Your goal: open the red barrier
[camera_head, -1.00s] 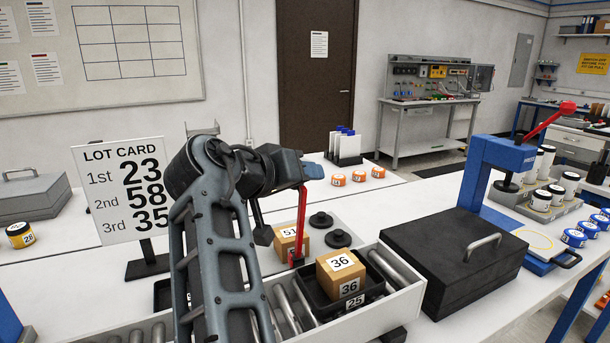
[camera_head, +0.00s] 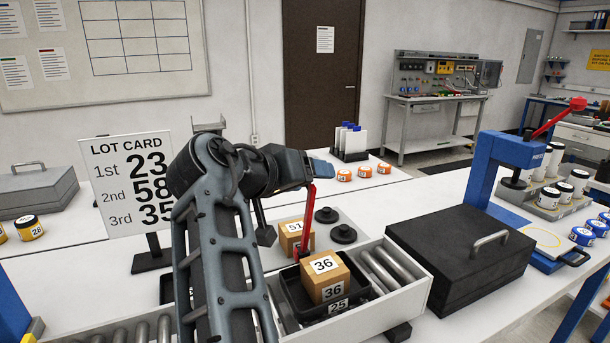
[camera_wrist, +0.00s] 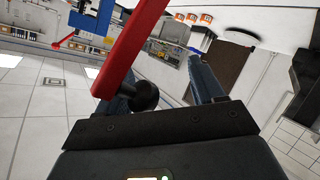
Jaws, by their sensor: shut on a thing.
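The red barrier (camera_head: 309,215) is a slim red bar standing upright, slightly tilted, beside the roller conveyor. My gripper (camera_head: 313,180) is shut on its upper end. In the wrist view the red bar (camera_wrist: 132,45) runs diagonally past a black round knob, close to the fingers. I cannot tell whether the tray touches the barrier.
The conveyor's white side wall (camera_head: 405,302) runs along the front. A box marked 51 (camera_head: 289,232) and two black discs (camera_head: 343,234) lie behind it. A black lidded case (camera_head: 455,258) stands to the right. The lot card (camera_head: 125,185) stands at the left.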

